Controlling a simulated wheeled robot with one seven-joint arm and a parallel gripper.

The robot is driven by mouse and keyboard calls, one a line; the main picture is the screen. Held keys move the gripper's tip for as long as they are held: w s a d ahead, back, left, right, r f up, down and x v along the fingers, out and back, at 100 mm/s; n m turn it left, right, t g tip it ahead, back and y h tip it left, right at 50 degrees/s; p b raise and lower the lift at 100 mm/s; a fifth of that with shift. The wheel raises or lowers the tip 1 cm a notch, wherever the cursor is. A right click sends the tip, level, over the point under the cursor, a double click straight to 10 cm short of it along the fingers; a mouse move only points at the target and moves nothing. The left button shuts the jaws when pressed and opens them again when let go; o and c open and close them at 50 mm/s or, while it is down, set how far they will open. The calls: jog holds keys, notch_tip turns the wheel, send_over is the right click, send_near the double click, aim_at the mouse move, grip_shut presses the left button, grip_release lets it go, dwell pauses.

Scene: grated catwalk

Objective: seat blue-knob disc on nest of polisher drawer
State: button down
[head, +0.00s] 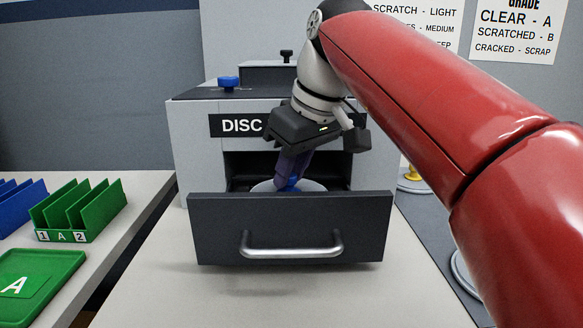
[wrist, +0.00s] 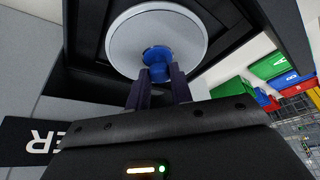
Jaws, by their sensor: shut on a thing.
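The blue-knob disc is a pale grey round disc (wrist: 120,38) with a blue knob (wrist: 157,62) at its middle. In the head view the disc (head: 262,186) shows partly inside the open polisher drawer (head: 290,215), behind the drawer front. My gripper (head: 287,180) reaches down into the drawer from above and is shut on the blue knob. In the wrist view my gripper's fingers (wrist: 158,92) hold the knob. The nest is hidden under the disc, and I cannot tell whether the disc touches it.
The grey polisher body (head: 195,140) stands behind the drawer, with a blue knob (head: 229,82) on top. Green racks (head: 78,210) and a green tray (head: 35,275) marked A are at left. A yellow-knob item (head: 412,180) is at right. The bench before the drawer is clear.

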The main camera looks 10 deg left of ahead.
jog(key=shift+f, duration=0.1)
jog(key=shift+f+b, duration=0.8)
jog(key=shift+f, duration=0.15)
jog(key=c, duration=0.7)
grip_release()
jog(key=shift+c, duration=0.2)
notch_tip(320, 180, up, 3)
jog(key=p, duration=0.2)
jog(key=shift+p, duration=0.4)
jog(key=shift+r, duration=2.5)
